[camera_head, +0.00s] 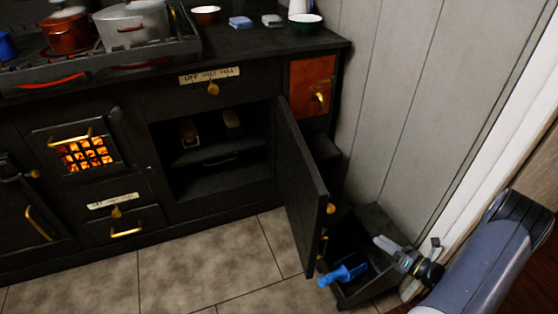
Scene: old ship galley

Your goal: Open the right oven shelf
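The right oven compartment stands open below the stove top, with its black door (302,190) swung out to the right. Inside, a dark shelf (220,152) lies across the compartment, with a small dark handle bar (220,161) at its front. It appears to be inside the compartment. Two small items rest on or above it at the back. My gripper (395,252) is at the lower right, outside the oven and right of the open door, over a dark box. It is well apart from the shelf.
The open door stands between my gripper and the compartment. A dark open box (352,292) with a blue object (343,275) sits on the floor beside the wall. The tiled floor (200,272) before the oven is clear. A fire glows behind a grate (84,153) at left.

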